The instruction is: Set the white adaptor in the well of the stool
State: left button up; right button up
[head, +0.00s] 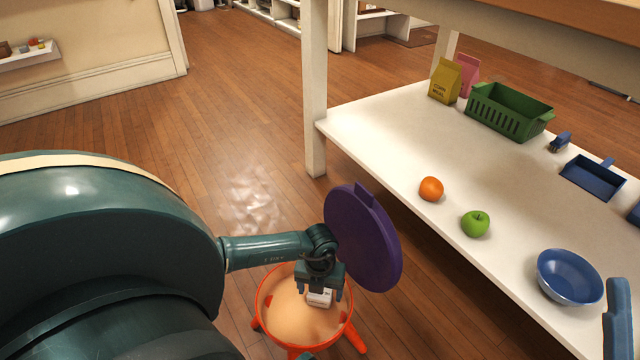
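The stool (262,302) is orange-red with splayed legs and stands on the wooden floor. Its round well has a tan inside, and its purple lid (362,238) is tipped up on the right side. My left gripper (320,291) points down over the well. The small white adaptor (319,298) is between its fingertips, and the gripper looks shut on it. The adaptor appears over the well opening; its exact height above the well floor is hard to tell.
A white shelf (385,133) to the right holds an orange (431,189), a green apple (475,223), a blue bowl (569,277), a green basket (508,112) and blue dustpan (593,178). A post (314,90) stands behind the lid. Floor behind the stool is clear.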

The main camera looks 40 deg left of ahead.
pick_arm(q)
jog(key=shift+r, duration=0.3)
jog(key=shift+r+p, duration=3.35)
jog(key=shift+r, duration=2.5)
pick_arm(e)
notch_tip(320, 180, down, 6)
jog(key=m+g+h, duration=0.2)
jog(key=m+h, duration=0.3)
jog(key=h, duration=0.1)
jog(key=shift+s+a+f, duration=0.2)
jog(key=shift+s, duration=0.25)
